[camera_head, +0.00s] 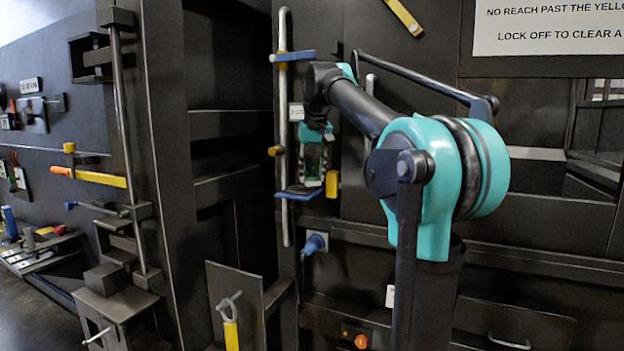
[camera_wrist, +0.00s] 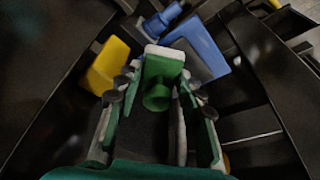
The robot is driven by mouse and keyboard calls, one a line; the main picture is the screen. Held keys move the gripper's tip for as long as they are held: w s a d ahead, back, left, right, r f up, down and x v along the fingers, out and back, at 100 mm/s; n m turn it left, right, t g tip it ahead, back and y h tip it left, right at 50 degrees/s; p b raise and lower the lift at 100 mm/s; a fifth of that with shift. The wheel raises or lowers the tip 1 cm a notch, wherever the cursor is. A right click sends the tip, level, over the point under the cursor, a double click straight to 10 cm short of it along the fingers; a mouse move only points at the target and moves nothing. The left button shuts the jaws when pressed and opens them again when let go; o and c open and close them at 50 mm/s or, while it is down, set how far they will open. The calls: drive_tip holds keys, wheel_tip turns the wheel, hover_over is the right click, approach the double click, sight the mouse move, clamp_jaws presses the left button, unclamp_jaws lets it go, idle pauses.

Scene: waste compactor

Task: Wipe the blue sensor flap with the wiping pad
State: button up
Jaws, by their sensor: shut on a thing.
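My gripper (camera_head: 312,176) points down in front of the dark machine front. In the wrist view my gripper (camera_wrist: 158,97) is shut on the wiping pad (camera_wrist: 160,72), which has a green body and handle and a pale far edge. The blue sensor flap (camera_head: 298,193) is a flat plate by the vertical rod, just below my fingertips. In the wrist view the flap (camera_wrist: 202,46) lies just beyond the pad, which hides part of it. I cannot tell whether pad and flap touch.
A yellow block (camera_head: 333,184) sits right beside my gripper. A blue knob (camera_head: 315,243) is below the flap. Another blue plate (camera_head: 292,56) is higher on the pale vertical rod (camera_head: 284,130). A dark panel with a yellow-handled hook (camera_head: 230,325) stands low in front.

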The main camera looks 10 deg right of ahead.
sight(312, 165)
drive_tip(key=shift+r, duration=2.05)
drive_tip(key=shift+r, duration=0.15)
drive_tip(key=shift+r, duration=1.35)
